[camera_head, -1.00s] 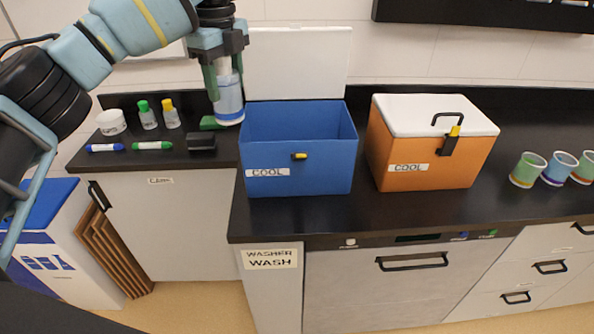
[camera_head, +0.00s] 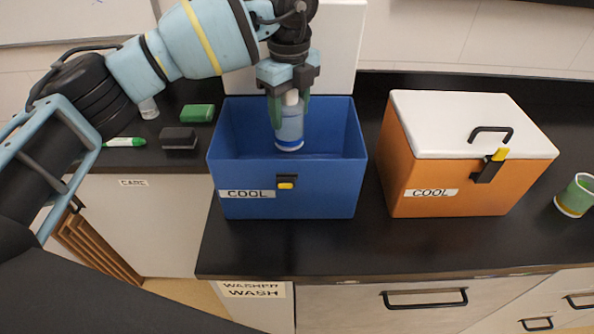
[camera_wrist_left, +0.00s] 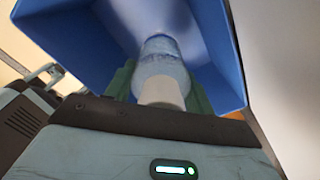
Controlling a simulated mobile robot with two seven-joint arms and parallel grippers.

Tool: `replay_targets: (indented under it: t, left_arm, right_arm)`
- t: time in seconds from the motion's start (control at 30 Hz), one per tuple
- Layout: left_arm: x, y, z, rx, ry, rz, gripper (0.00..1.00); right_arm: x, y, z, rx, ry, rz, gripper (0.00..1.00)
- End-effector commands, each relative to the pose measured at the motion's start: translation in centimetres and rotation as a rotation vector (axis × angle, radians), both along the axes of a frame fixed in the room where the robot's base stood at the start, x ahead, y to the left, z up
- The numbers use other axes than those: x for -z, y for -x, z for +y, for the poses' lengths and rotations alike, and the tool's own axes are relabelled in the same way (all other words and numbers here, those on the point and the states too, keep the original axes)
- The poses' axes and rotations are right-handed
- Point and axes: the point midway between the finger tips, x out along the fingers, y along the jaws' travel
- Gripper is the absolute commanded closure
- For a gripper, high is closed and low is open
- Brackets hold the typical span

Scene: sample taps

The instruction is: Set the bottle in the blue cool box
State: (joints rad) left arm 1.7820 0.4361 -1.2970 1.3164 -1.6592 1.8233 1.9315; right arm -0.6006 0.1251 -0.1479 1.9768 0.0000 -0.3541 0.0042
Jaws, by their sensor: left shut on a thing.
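The bottle (camera_head: 289,128) is clear with a blue band and a pale cap, and hangs upright. My left gripper (camera_head: 289,100) is shut on it near the top. The bottle is over the open mouth of the blue cool box (camera_head: 288,187), with its lower part between the walls; I cannot tell whether it touches the floor. The box's white lid stands open behind it. In the left wrist view the bottle (camera_wrist_left: 160,62) is between the green fingers (camera_wrist_left: 160,92), with the blue box walls (camera_wrist_left: 75,40) around it. My right gripper is not in view.
A closed orange cool box (camera_head: 440,185) with a white lid (camera_head: 465,120) stands to the right. A green block (camera_head: 197,113), a black block (camera_head: 178,138) and a green marker (camera_head: 124,142) lie to the left. A cup (camera_head: 576,196) stands at the far right.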

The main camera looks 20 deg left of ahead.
Motion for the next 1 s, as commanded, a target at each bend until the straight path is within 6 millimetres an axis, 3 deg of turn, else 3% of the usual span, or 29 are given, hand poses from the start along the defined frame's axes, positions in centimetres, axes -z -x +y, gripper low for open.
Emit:
replay_targets:
  t: [0.07, 0.23, 0.43, 0.7, 1.0]
  left_arm:
    - [1.6, 0.1, 0.0, 0.003, 0.001, 0.000, 0.76]
    - [2.0, 0.3, -0.1, 0.002, 0.003, -0.009, 0.76]
    - [2.6, 0.3, -0.1, 0.001, 0.002, -0.009, 0.76]
    - [6.5, 0.3, 0.0, 0.001, 0.001, -0.008, 0.76]
    - [7.7, 0.3, 0.0, 0.001, 0.000, -0.009, 0.76]
  right_arm:
    - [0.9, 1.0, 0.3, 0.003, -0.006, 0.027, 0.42]
    - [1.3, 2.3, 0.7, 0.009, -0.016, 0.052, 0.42]
    - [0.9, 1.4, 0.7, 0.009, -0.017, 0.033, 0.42]
    - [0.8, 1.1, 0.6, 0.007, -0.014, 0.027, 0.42]
    - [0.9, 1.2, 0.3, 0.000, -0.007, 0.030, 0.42]
